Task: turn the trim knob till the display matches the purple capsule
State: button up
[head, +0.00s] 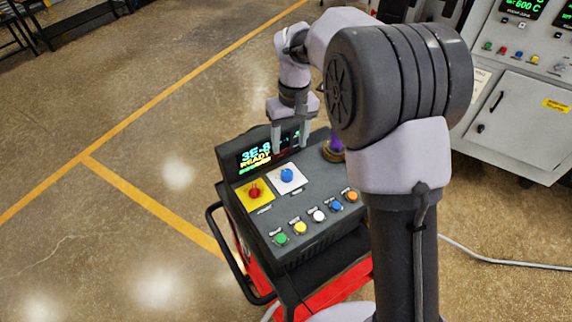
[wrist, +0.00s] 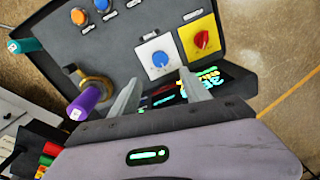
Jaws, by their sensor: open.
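The console has a blue knob (head: 287,175) on a white plate. It also shows in the wrist view (wrist: 160,58), just beyond my fingertips. I cannot read which knob is labelled trim. The display (head: 258,156) reads 3E-8 and READY, partly hidden by my gripper (head: 290,140). The purple capsule (wrist: 85,103) stands in a brass ring at the console's edge; in the head view my arm hides part of it (head: 337,142). My gripper (wrist: 159,77) is open and empty, its fingers pointing down over the display, apart from the blue knob.
A red knob (head: 254,191) sits on a yellow plate beside the blue one. Several coloured buttons, including a green one (head: 280,239), line the near edge. A teal capsule (wrist: 28,45) stands at the console's side. A grey cabinet (head: 515,120) stands right; floor is clear left.

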aim_at(287, 171)
jog(key=f, duration=1.1)
jog(key=shift+s+a+b, duration=0.1)
jog(key=shift+a+b, duration=0.2)
grip_shut()
